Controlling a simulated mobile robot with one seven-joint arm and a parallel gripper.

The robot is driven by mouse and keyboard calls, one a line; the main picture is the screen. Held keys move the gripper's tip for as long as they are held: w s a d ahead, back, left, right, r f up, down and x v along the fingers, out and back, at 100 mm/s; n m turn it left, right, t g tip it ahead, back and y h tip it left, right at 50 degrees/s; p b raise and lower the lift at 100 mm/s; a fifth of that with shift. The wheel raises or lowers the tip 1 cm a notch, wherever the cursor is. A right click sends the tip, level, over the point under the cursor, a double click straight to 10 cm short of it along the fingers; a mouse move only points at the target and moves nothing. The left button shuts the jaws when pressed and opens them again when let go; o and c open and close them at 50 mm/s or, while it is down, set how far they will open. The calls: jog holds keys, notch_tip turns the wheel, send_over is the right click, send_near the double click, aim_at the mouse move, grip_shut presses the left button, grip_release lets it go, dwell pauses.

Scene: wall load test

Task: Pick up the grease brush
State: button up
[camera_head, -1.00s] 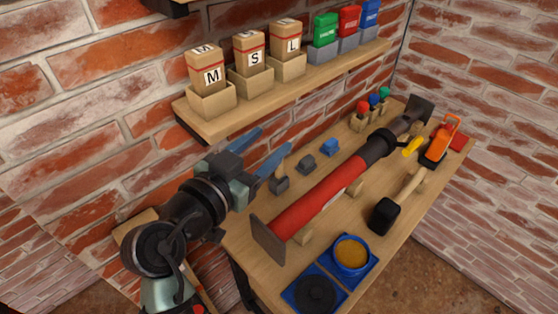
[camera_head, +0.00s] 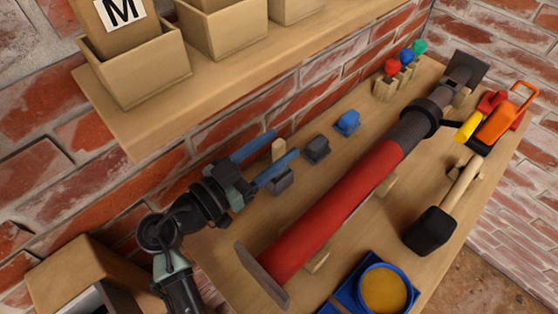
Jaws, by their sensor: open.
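A small upright piece with a light wooden handle (camera_head: 278,149) and a dark grey block (camera_head: 280,182) at its foot stands near the back edge of the bench; it looks like the grease brush, though no bristles show. My gripper (camera_head: 285,143) is open, with two long blue fingers pointing right. In the picture, the handle top lies between the fingers, and the nearer finger crosses in front of its lower part. I cannot tell whether either finger touches it.
A dark grey block (camera_head: 316,149) and a blue block (camera_head: 347,122) stand just right along the bench. A long red tube (camera_head: 335,210) lies in front. The shelf (camera_head: 200,105) with cardboard bins overhangs behind. A black mallet (camera_head: 430,230) and a blue-rimmed pot (camera_head: 360,298) are nearer.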

jog(key=p+x, duration=0.1)
jog(key=x, duration=0.3)
jog(key=shift+w+d+f, duration=0.15)
jog(key=shift+w, duration=0.15)
grip_shut()
